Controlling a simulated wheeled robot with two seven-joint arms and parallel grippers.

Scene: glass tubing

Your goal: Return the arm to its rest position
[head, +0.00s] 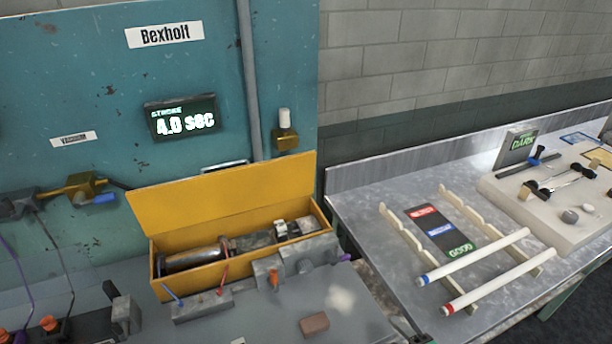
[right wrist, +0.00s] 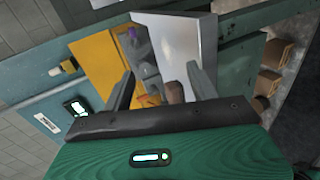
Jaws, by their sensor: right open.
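My right gripper (right wrist: 160,69) shows in the right wrist view, its two dark fingers spread wide apart with nothing held between them. Beyond the fingers are the yellow box (right wrist: 98,62) and grey machine parts, apart from the fingertips as far as I can tell. Neither of my grippers nor arms shows in the head view. There, two white tubes lie across notched cream rails (head: 406,254) on the metal bench: one blue-ended tube (head: 475,256) and one red-ended tube (head: 500,282).
The open yellow box (head: 222,195) holds a metal cylinder before the teal machine panel (head: 100,150), whose display (head: 182,117) reads 4.0 sec. A reddish block (head: 314,323) lies on the grey machine top. A pale board (head: 560,190) with tools sits at the bench's right.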

